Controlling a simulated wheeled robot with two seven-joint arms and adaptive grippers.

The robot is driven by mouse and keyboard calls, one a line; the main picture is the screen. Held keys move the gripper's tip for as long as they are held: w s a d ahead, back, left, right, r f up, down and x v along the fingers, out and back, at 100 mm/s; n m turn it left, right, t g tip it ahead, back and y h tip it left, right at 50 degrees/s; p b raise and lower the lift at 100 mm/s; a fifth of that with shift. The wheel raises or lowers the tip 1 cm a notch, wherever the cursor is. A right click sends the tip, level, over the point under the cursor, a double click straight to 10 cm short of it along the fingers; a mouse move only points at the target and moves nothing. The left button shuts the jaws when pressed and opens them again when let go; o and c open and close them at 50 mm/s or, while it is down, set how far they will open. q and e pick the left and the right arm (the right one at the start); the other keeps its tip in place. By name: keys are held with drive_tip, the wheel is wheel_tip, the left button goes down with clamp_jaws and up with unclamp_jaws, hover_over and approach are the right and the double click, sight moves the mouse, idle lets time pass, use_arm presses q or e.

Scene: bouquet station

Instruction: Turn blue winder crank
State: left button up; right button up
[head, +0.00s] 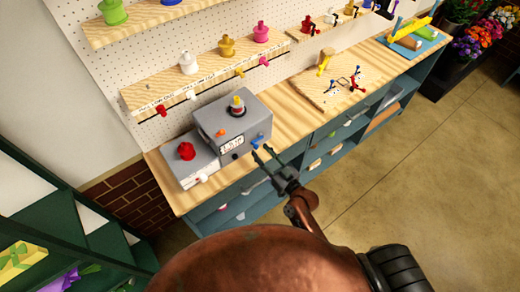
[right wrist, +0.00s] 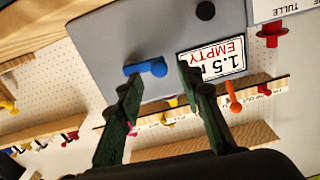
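The grey winder box (head: 215,122) stands on the wooden bench, with a yellow-tipped spool on top and a label on its front. The blue crank (head: 257,140) sticks out at the right of its front. My right gripper (head: 264,152) is open just in front of the crank. In the right wrist view the blue crank (right wrist: 146,68) lies just beyond and between the two spread fingertips (right wrist: 159,80), with no clear contact. The label (right wrist: 213,57) reads "EMPTY" beside the right finger. My left gripper is not in view.
An orange lever (head: 220,133) and a black knob are also on the box. A lower grey box (head: 197,167) with a red spool stands at its left. A wooden board (head: 345,88) with small colored handles lies to the right. Pegboard shelves of spools rise behind.

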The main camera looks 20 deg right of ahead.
drive_tip(key=shift+x, duration=0.95)
clamp_jaws()
